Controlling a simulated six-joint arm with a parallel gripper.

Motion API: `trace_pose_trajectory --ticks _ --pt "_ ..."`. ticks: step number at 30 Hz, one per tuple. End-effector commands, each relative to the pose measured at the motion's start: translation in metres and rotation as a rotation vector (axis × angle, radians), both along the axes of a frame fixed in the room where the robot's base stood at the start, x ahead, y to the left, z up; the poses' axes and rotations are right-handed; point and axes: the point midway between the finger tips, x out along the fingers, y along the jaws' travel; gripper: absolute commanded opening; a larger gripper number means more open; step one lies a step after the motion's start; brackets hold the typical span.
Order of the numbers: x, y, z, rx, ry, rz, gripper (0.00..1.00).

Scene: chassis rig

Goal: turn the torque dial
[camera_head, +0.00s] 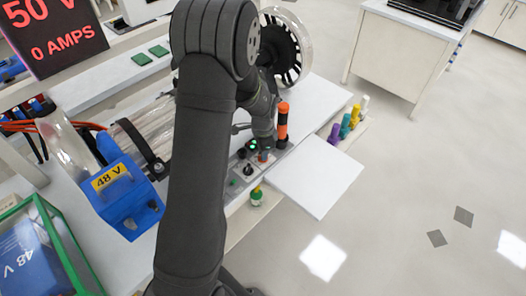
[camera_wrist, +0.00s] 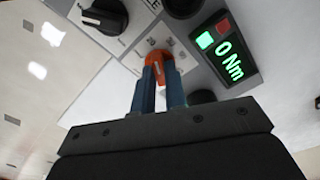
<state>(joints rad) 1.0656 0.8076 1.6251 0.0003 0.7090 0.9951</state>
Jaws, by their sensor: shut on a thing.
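My gripper (camera_wrist: 160,82) reaches down to the control panel (camera_wrist: 133,62), and its two blue fingers are shut on an orange dial (camera_wrist: 160,68) with a pale mark on it. The frames show no readable label naming this as the torque dial. A display (camera_wrist: 229,58) beside it reads "0 Nm" in green, with a green and a red square above the figures. In the head view my gripper (camera_head: 264,155) is at the panel (camera_head: 236,187), beside the small green lights (camera_head: 252,145). The fingers partly hide the dial.
Black knobs stand close by on the panel, one at the upper left (camera_wrist: 106,15) and one right of the fingers (camera_wrist: 203,97). An orange and black cylinder (camera_head: 283,122) stands just behind my gripper. A blue 48 V box (camera_head: 125,198) is at left. A bare white surface (camera_head: 315,175) lies at right.

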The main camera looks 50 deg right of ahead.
Motion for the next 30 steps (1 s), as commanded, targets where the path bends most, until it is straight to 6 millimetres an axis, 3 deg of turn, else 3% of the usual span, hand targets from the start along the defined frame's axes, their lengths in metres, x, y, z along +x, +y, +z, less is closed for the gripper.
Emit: trace_pose_trajectory --ticks 15,30 --pt "-0.0003 -0.0002 -0.0001 -0.001 0.000 -0.460 0.00" --pt "-0.0006 0.0000 -0.0002 -0.001 0.001 -0.681 0.00"
